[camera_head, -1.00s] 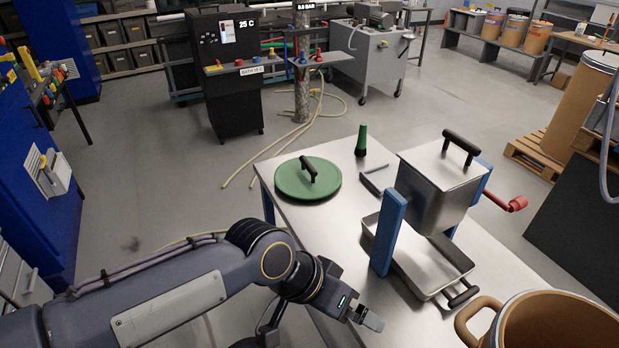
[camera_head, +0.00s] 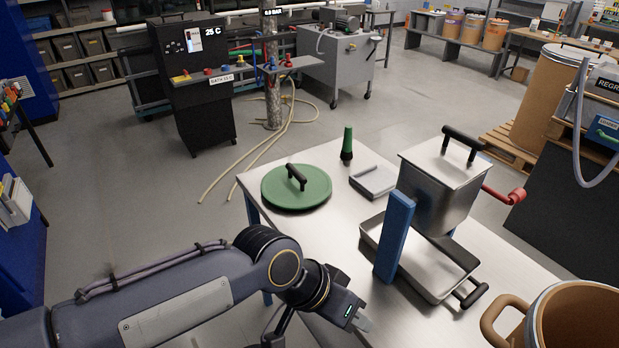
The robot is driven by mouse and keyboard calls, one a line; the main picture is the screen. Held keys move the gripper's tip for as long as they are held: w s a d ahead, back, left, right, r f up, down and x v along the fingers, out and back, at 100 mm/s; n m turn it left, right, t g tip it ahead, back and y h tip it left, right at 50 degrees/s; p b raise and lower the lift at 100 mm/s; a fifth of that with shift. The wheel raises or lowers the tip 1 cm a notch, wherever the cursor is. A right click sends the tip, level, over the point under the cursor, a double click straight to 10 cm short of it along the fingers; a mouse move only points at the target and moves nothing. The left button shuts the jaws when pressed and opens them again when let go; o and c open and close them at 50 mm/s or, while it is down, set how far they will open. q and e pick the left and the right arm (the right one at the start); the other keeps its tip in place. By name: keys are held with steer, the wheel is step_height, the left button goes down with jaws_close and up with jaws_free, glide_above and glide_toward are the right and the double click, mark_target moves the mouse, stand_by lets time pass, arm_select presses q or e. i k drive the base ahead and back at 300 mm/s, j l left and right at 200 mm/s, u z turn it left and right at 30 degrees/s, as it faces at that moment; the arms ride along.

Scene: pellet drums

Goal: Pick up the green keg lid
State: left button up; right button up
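The green keg lid (camera_head: 312,190) is a round disc with a black bar handle (camera_head: 296,176) on top. It lies flat near the far left corner of the steel table (camera_head: 330,229). My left gripper (camera_head: 362,322) is near the bottom middle, over the table's near left edge, well in front of the lid and apart from it. Only a small part of its fingers shows, so I cannot tell whether it is open. My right gripper is not in view.
A green-topped black cone (camera_head: 347,145) and a small grey scale (camera_head: 373,181) stand right of the lid. A steel hopper (camera_head: 436,187) with blue posts and a tray (camera_head: 426,272) fills the table's middle. A brown keg (camera_head: 575,325) is at the bottom right.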

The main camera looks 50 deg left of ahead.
mark_target(289, 187)
steer(key=j+z, duration=0.1)
steer(key=j, duration=0.2)
steer(key=k+j+z, duration=0.15)
steer(key=j, duration=0.2)
steer(key=j+z, duration=0.1)
steer(key=j, duration=1.2)
steer(key=i+j, duration=0.15)
steer(key=j, duration=0.85)
steer(key=j+u, duration=0.1)
steer(key=j, duration=0.95)
